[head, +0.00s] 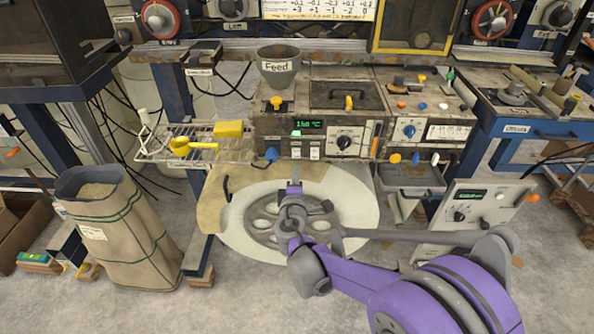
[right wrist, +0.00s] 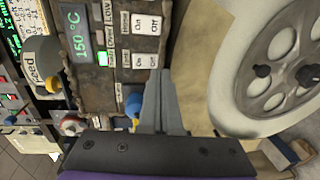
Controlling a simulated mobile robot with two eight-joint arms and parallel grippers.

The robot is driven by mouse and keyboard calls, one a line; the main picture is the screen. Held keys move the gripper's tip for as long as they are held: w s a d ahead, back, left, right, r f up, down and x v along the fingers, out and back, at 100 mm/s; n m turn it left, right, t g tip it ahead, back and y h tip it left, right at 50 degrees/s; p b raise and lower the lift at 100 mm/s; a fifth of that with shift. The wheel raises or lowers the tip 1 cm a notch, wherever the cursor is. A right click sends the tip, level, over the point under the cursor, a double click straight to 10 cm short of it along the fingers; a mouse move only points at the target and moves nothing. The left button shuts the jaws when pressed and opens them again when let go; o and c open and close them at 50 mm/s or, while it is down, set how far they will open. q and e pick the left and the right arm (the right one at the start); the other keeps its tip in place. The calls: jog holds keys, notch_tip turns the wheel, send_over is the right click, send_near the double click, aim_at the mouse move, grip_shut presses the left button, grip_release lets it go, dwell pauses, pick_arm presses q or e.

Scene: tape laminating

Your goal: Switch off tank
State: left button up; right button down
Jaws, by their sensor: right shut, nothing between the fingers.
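A machine panel (head: 340,142) at the centre of the head view carries a green display (head: 308,124), a lit green lamp (head: 297,134) and two small white switches (head: 314,153). In the right wrist view the display (right wrist: 80,35) reads 150 °C, and the white switches (right wrist: 140,58) have On and Off labels. My right gripper (head: 293,186) is below the panel in the head view. In the right wrist view its fingers (right wrist: 160,75) are shut and empty, near the switches but apparently apart from them. My left gripper is not in view.
A large pale wheel (head: 240,222) is under the panel, beside my right gripper. A blue knob (head: 271,154) is left of the switches. A Feed hopper (head: 278,68) stands above. A wire rack (head: 170,150) and a grain sack (head: 120,240) are at left.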

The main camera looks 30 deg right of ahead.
jog(key=s+a+f, duration=0.1)
jog(key=s+a, duration=0.4)
jog(key=s, duration=0.3)
jog(key=shift+f, duration=0.25)
jog(key=s+r+m+g+y+p, duration=0.1)
jog(key=s+m+g+y+p, duration=0.1)
jog(key=s+m+g+p, duration=0.7)
jog(key=s+a+r+m+y, duration=0.1)
jog(key=s+a+m+y, duration=0.1)
jog(key=s+a+y, duration=0.4)
jog(key=s+a, duration=0.3)
jog(key=s, duration=0.2)
jog(key=shift+r+m+y+p, duration=0.25)
jog(key=shift+m+y+p, duration=0.05)
dwell(0.8)
